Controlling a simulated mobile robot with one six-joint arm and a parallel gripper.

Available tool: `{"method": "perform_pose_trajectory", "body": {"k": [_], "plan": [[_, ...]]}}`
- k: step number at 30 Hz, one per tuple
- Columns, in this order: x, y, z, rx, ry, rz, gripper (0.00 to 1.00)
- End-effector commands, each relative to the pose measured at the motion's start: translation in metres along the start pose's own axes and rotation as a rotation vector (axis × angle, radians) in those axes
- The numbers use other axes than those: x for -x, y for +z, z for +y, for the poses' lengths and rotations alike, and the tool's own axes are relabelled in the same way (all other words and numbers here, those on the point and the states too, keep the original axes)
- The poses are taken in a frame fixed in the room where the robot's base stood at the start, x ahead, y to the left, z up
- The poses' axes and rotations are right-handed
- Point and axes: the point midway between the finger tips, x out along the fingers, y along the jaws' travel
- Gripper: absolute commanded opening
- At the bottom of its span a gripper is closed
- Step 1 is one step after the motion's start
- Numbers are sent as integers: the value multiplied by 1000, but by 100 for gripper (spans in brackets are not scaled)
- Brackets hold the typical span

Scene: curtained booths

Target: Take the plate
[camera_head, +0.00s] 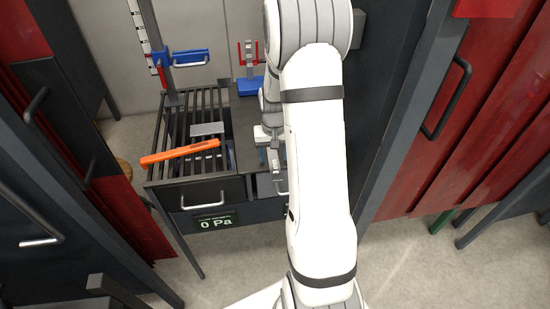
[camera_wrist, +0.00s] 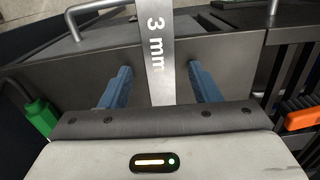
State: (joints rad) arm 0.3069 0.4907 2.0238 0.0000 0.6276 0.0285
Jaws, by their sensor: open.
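A flat grey metal plate (camera_wrist: 157,50) marked "3 mm" shows in the wrist view. It runs from the top edge down between the two blue fingers of my gripper (camera_wrist: 159,72). The fingers are open, one on each side of the plate, with a visible gap on both sides. The plate's near end is hidden behind the gripper body. In the head view my white arm covers much of this area, and only a small grey part of the plate (camera_head: 276,165) seems to show beside it.
A dark slatted bench (camera_head: 165,150) carries an orange bar (camera_head: 180,152) and a small grey block (camera_head: 207,129). Its front has a handle (camera_head: 203,203) and a "0 Pa" display (camera_head: 215,222). Blue-and-red fixtures stand behind. Dark panels and red curtains close both sides.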

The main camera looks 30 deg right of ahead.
Motion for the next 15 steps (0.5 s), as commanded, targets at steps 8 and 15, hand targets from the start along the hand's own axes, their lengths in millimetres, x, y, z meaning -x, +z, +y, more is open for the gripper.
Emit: {"method": "perform_pose_trajectory", "body": {"k": [8, 15], "plan": [[-3, 0, 0, 1, 0, 1, 56], [-3, 0, 0, 1, 0, 1, 36]]}}
